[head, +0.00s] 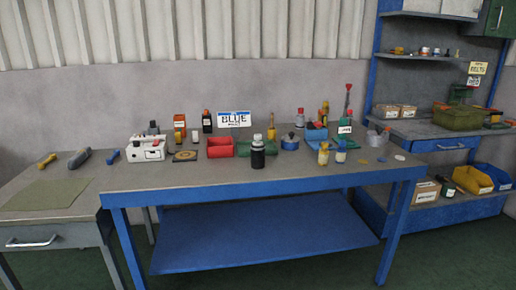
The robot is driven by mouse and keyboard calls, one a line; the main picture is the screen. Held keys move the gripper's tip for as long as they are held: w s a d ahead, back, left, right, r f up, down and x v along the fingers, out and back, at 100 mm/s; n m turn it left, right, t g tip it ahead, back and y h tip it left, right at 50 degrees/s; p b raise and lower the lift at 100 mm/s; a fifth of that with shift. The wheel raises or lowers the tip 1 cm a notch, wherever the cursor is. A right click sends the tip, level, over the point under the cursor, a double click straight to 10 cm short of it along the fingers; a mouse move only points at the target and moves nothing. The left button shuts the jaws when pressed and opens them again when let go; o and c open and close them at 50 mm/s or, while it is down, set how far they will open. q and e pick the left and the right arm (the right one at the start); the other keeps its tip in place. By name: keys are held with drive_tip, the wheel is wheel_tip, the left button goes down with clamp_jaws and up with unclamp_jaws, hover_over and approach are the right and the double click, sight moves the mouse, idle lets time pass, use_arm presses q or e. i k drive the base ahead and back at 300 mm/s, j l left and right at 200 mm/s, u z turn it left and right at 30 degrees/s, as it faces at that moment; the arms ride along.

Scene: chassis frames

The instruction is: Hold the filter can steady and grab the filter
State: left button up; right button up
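I cannot tell for sure which item is the filter can. A black cylinder with a pale band (257,158) stands upright near the front middle of the blue workbench (180,190). A round blue can with a dark top (290,145) stands behind it to the right. I cannot make out a separate filter. Neither of my grippers is in the head view, and nothing is seen touching these items.
A red bin (220,147) and a green tray (243,149) stand behind the cylinder. A white box (146,150) is at the bench's left. The bench's front left top is clear.

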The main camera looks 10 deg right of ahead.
sight(257, 137)
drive_tip(key=i+l+u, duration=0.1)
drive_tip(key=l, duration=0.25)
drive_tip(key=i+l+u, duration=0.1)
drive_tip(key=l, duration=0.25)
drive_tip(key=i+l, duration=0.2)
drive_tip(key=l, duration=0.15)
drive_tip(key=i+l+u, duration=0.15)
drive_tip(key=l, duration=0.2)
